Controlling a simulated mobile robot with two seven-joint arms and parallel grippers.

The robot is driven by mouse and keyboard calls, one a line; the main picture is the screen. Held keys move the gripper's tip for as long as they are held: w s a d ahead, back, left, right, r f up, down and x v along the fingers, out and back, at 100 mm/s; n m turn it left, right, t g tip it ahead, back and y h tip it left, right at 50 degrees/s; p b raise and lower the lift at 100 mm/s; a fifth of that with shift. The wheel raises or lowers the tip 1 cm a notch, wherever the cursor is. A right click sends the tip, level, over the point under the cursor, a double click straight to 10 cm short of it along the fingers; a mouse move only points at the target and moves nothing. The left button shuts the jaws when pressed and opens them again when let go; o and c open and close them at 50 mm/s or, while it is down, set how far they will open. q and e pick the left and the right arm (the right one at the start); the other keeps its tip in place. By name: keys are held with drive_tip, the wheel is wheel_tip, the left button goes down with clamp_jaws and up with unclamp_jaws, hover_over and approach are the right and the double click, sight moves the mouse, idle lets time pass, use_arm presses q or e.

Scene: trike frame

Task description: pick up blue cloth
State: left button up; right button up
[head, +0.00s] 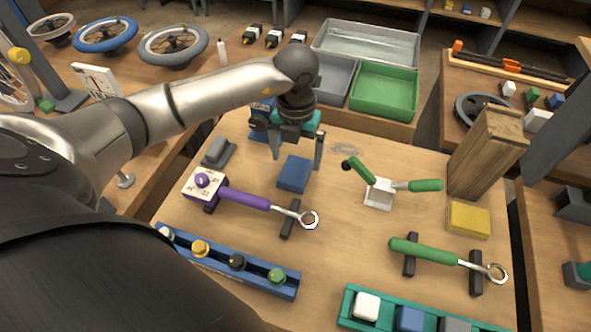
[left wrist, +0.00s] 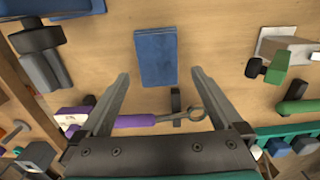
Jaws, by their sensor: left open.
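The blue cloth (head: 295,174) is a small folded rectangle lying flat on the wooden workbench, left of the bench's middle. In the left wrist view the cloth (left wrist: 156,57) lies ahead of and between the fingertips. My left gripper (head: 297,158) is open and empty, pointing down above the cloth's far edge. Its two fingers (left wrist: 160,75) are spread wider than the cloth and look apart from it. My right gripper is not in view.
A purple-handled wrench (head: 245,199) lies just nearer than the cloth. A grey block (head: 218,152) is to its left, and a green-handled clamp (head: 379,194) to its right. A green bin (head: 385,91) stands behind. A wooden block (head: 487,155) stands at right.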

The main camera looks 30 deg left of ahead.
sight(295, 170)
use_arm(q)
drive_tip(key=f, duration=0.2)
drive_tip(key=f+b, duration=0.1)
drive_tip(key=f, duration=0.1)
drive_tip(key=shift+w+a+f, duration=0.2)
drive_tip(key=shift+f, duration=0.15)
drive_tip(key=c, duration=1.2)
